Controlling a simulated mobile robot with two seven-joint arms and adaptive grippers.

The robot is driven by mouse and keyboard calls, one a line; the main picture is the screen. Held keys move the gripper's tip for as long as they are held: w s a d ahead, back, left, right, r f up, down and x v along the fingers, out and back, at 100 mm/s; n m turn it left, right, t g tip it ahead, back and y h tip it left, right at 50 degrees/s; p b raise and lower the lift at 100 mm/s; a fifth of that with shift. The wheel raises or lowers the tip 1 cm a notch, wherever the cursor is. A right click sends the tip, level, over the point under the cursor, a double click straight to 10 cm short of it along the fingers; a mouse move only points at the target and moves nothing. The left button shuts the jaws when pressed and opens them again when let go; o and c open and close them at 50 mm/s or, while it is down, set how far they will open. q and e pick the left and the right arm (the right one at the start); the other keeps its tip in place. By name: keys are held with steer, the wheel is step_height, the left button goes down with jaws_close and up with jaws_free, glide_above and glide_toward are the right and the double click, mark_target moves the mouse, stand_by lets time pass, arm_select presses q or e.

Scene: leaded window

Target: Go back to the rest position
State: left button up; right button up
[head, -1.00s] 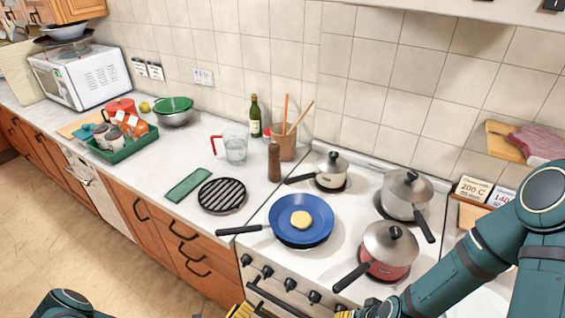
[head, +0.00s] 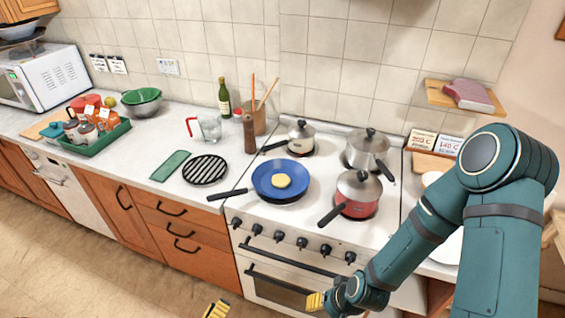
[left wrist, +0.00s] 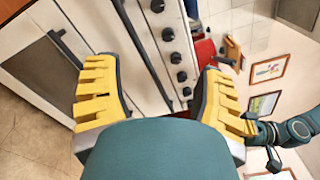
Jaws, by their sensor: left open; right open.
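My left gripper (head: 216,310) shows only as yellow fingertips at the bottom edge of the head view, below the stove front. In the left wrist view its two ribbed yellow fingers (left wrist: 160,92) are wide apart with nothing between them. My right gripper (head: 316,301) is low in front of the oven door, at the end of the teal arm from the right. Its yellow fingers look empty, though their gap is hard to see. Both grippers are apart from the pans and counter.
The white stove (head: 300,226) holds a blue frying pan (head: 264,184) with a yellow piece of food (head: 281,182), a red pot (head: 358,196) and two steel pots. A green tray (head: 97,142) stands left on the counter. The floor (head: 90,270) is clear.

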arm_select(q)
steer(key=s+d+r+m+g+h+b, duration=0.1)
steer(key=s+d+m+g+h+b, duration=0.3)
steer(key=d+m+g+h, duration=0.8)
steer(key=s+f+m+g+y+b, duration=0.1)
steer(key=s+f+m+g+y, duration=0.3)
steer(key=s+m+g+y, duration=0.75)
steer(key=w+a+f+m+t+y+b, duration=0.25)
steer(key=w+a+m+t, duration=0.25)
steer(key=m, duration=0.8)
steer(key=w+d+r+m+t+y+b, duration=0.1)
steer(key=w+r+m+t+b, duration=0.1)
steer(key=w+m+t, duration=0.2)
steer(key=w+m, duration=0.1)
steer(key=w, duration=0.2)
steer(key=shift+w, duration=0.35)
steer(key=shift+r+m, duration=0.1)
steer(key=shift+m, duration=0.15)
steer(key=c, duration=0.4)
steer(key=shift+d, duration=0.1)
